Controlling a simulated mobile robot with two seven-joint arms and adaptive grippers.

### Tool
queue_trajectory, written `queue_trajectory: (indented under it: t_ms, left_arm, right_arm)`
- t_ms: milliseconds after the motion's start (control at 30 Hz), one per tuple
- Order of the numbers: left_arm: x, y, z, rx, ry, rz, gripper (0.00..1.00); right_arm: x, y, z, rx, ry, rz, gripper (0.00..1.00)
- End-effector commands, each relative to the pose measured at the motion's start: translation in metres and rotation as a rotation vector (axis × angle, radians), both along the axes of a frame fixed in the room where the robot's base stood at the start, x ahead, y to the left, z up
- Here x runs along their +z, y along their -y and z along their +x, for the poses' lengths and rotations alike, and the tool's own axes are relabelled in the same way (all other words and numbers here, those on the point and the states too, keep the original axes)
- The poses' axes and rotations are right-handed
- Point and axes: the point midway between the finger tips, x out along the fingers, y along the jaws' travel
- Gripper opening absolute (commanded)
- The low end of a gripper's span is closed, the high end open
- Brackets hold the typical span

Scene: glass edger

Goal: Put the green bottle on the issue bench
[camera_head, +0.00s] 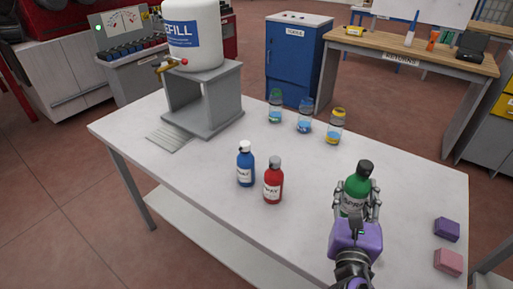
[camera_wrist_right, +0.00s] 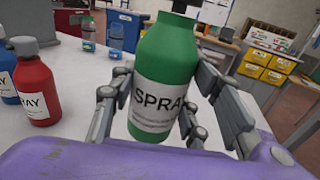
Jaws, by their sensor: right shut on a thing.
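The green bottle (camera_head: 355,194) has a black cap and a white "SPRAY" label. It is upright over the right part of the white table (camera_head: 215,150). My right gripper (camera_head: 356,205) is shut around it, with fingers on both sides. In the right wrist view the green bottle (camera_wrist_right: 166,80) stands between the fingers (camera_wrist_right: 165,110). I cannot tell whether its base touches the table. No bench in view carries a readable "issue" label. My left gripper is not in view.
A blue bottle (camera_head: 245,168) and a red bottle (camera_head: 273,184) stand left of the gripper. Several clear jars (camera_head: 304,122) stand at the far edge. Purple (camera_head: 447,229) and pink (camera_head: 448,262) blocks lie at right. A wooden "RETURNS" bench (camera_head: 440,62) stands behind.

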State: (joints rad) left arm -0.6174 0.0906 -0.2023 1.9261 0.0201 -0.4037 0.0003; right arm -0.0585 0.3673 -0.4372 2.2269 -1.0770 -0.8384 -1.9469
Motion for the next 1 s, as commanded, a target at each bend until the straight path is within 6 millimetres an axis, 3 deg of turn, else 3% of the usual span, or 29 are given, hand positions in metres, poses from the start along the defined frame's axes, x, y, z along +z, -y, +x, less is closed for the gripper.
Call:
queue_trajectory:
  t_ms: [100, 233, 400, 667, 833, 1000]
  left_arm:
    - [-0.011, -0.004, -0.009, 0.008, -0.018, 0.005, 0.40]
    - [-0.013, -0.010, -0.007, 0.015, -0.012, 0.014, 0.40]
    - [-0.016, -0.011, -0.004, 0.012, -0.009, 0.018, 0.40]
    - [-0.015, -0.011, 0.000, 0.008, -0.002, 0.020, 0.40]
    - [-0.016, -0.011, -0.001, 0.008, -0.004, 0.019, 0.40]
    - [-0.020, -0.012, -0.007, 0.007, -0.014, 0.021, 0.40]
  right_arm:
    - [0.000, 0.016, 0.030, -0.140, 0.004, -0.005, 0.04]
    - [0.010, 0.034, 0.049, -0.294, 0.003, -0.003, 0.04]
    - [0.023, 0.049, 0.058, -0.435, 0.001, -0.002, 0.04]
    - [0.030, 0.055, 0.059, -0.490, -0.001, -0.001, 0.04]
    - [0.025, 0.064, 0.064, -0.490, -0.003, -0.005, 0.04]
    - [0.008, 0.097, 0.083, -0.492, -0.004, -0.009, 0.04]
